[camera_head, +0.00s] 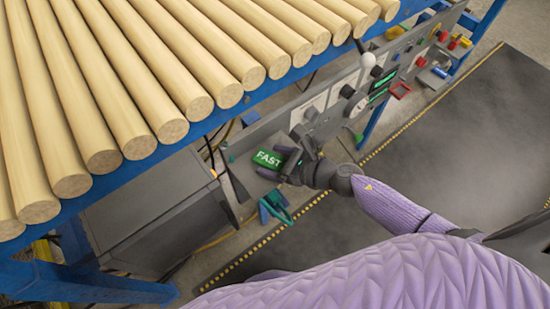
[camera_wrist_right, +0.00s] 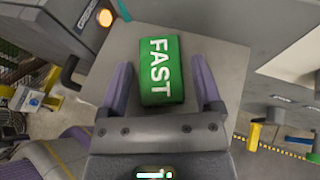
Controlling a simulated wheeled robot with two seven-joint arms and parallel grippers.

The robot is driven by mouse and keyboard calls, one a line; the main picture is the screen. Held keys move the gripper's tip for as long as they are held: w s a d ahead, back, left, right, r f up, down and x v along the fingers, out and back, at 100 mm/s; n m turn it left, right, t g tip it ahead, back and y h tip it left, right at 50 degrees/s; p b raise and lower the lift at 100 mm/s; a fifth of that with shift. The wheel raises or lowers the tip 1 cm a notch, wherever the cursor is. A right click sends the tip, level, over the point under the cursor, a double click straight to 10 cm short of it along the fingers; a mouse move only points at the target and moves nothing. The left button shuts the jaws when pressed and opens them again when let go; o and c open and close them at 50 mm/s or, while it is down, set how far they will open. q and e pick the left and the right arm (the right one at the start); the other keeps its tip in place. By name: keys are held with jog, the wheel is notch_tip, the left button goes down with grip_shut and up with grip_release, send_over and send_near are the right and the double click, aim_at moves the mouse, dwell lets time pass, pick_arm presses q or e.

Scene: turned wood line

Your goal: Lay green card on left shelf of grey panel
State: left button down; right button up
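The green card (camera_head: 268,159), marked FAST, is at the left end of the grey panel (camera_head: 257,136). In the right wrist view the card (camera_wrist_right: 161,70) lies on a flat grey shelf (camera_wrist_right: 222,62). My right gripper (camera_head: 288,163) is at the card in the head view. In the wrist view its two purple fingers (camera_wrist_right: 161,88) stand apart on either side of the card's near part, with a narrow gap on each side. The gripper is open. Whether the fingers touch the shelf cannot be told. My left gripper is not in view.
Wooden rods (camera_head: 150,70) on a blue frame fill the upper left. A grey cabinet (camera_head: 150,220) stands below them. A teal item (camera_head: 275,208) is below the card. Dark floor matting (camera_head: 470,140) is clear.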

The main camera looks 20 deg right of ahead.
jog(key=shift+o, duration=0.2)
jog(key=shift+r, duration=0.3)
jog(key=p+v, duration=0.1)
jog(key=v, duration=1.1)
jog(key=s+d+f+m+h, duration=0.2)
jog(key=d+f+m+h, duration=0.35)
jog(key=f+m, duration=0.8)
jog(key=s+f+m+g+h, duration=0.45)
jog(key=s+f+m, duration=0.8)
jog(key=m, duration=0.75)
jog(key=s+a+f+m+g, duration=0.1)
jog(key=s+a+m+g, duration=0.1)
jog(key=s+m, duration=0.2)
jog(key=s+a+f+m+g, duration=0.1)
jog(key=s+a+m+g, duration=0.2)
jog(key=s, duration=0.5)
jog(key=shift+s+m+y, duration=0.3)
jog(key=shift+s+m, duration=0.05)
jog(key=shift+m, duration=0.3)
